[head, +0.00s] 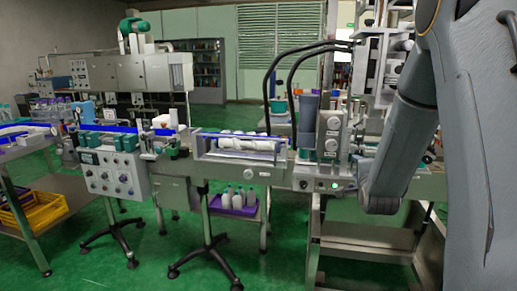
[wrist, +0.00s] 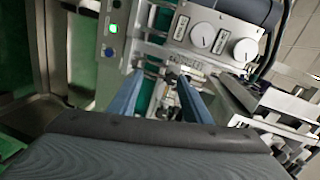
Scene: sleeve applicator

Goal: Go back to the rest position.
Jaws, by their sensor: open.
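My gripper (wrist: 160,88) shows in the wrist view with its two blue fingers apart and nothing between them. It points at the front of the sleeve applicator (wrist: 190,50), close to a panel with white dials and a lit green button (wrist: 113,28). The view there is tilted. In the head view my grey arm fills the right side and hangs down in front of the machine; my gripper itself does not show there. The applicator's upright unit with dials (head: 331,135) stands just left of my arm.
More bottles stand in a purple tray (head: 234,207) below. A control box (head: 113,174) and yellow crates (head: 35,211) are further left. Green floor in front is mostly clear, apart from stand legs.

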